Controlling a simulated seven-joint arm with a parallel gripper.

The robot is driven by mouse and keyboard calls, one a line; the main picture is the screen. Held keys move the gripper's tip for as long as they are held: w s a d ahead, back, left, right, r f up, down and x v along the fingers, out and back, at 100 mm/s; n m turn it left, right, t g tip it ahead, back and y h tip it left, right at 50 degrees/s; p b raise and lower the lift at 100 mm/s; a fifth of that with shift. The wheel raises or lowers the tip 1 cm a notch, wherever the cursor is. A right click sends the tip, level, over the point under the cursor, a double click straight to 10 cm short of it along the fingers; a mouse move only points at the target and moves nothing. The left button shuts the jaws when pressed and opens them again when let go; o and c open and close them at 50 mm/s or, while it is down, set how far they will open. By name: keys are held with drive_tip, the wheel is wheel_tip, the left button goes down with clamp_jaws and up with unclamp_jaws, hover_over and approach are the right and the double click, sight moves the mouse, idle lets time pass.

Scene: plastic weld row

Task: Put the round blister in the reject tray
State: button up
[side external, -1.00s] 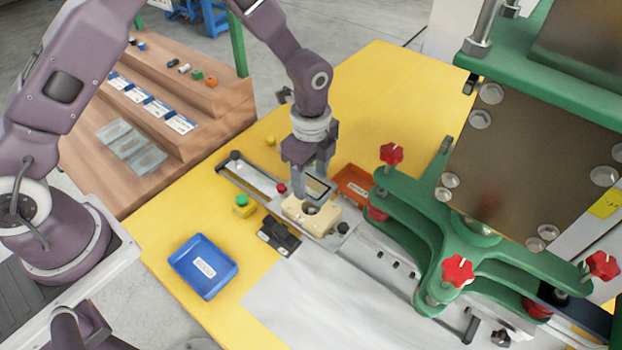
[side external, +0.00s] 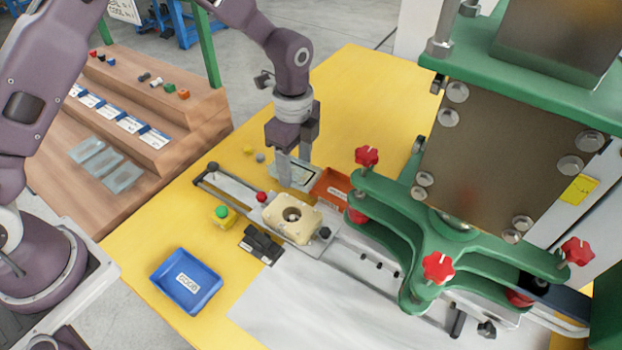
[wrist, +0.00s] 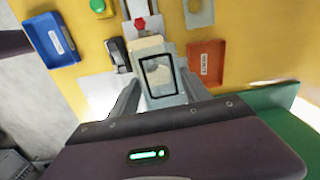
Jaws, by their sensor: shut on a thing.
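My gripper (side external: 294,170) is shut on a clear, flat, dark-edged piece, which I take to be the round blister (wrist: 158,76). In the wrist view it sits between my two fingers, with a cream block visible through it. In the side view the blister (side external: 296,178) is behind the cream block (side external: 292,218), apart from it and just left of the orange-red tray (side external: 330,185). That tray is also right of the blister in the wrist view (wrist: 206,64). I take it to be the reject tray; its label is too small to read. It looks empty.
A blue tray (side external: 187,281) stands at the front left. The cream block with a round hole sits on a metal slide (side external: 228,187). A green press (side external: 400,235) with red knobs stands close on the right. A green button box (side external: 222,213) is left of the slide.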

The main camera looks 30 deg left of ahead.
drive_tip(key=w+f, duration=0.2)
drive_tip(key=w, duration=0.5)
hover_over(329, 188)
drive_tip(key=shift+m, duration=0.4)
wheel_tip(329, 188, down, 10)
drive_tip(key=shift+s+f, duration=0.1)
drive_tip(key=o, duration=1)
drive_tip(key=shift+o, duration=0.2)
wheel_tip(329, 188, up, 12)
